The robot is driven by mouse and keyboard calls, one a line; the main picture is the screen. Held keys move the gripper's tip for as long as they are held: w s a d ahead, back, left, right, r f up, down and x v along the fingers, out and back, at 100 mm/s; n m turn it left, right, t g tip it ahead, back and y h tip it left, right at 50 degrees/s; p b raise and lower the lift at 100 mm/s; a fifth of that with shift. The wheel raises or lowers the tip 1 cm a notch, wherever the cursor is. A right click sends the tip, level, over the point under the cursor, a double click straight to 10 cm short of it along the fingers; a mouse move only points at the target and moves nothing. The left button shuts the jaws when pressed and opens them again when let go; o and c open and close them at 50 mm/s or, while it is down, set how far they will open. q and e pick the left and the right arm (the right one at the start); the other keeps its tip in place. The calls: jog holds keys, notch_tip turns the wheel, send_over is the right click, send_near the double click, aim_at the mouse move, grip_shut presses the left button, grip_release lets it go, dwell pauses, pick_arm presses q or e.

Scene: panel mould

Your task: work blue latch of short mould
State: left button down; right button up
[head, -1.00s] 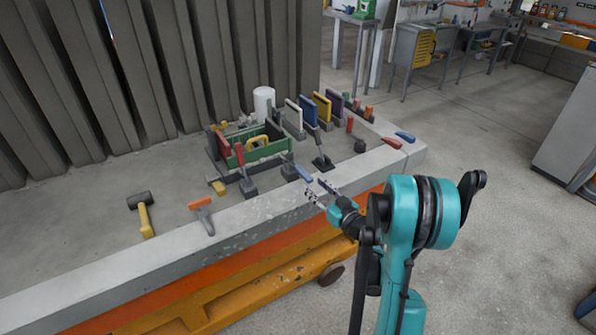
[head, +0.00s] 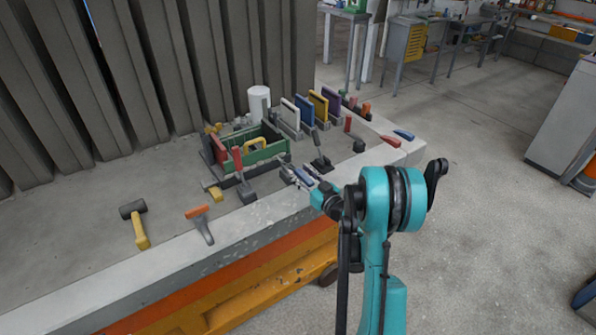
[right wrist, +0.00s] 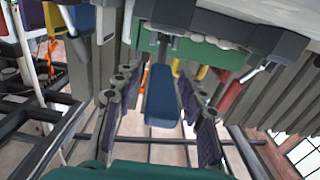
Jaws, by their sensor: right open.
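The short mould is a green-walled frame (head: 268,152) on the bench, with a red panel (head: 219,149) at its left end. The blue latch handle (head: 304,175) sticks out low at its front right, toward the bench edge. It also shows in the right wrist view (right wrist: 162,97). My right gripper (head: 299,174) is open at the blue handle. In the right wrist view its fingers (right wrist: 163,84) stand on either side of the handle with gaps visible. A latch with an upright red handle (head: 238,160) stands at the mould's front left. My left gripper is not in view.
Upright white (head: 290,113), blue (head: 305,109) and yellow (head: 319,103) panels stand behind the mould. A dark upright lever (head: 318,150) is close to the right of my gripper. Front-left bench top is mostly clear.

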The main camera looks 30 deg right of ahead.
jog(key=shift+w, duration=0.95)
grip_shut()
jog(key=shift+r, duration=0.1)
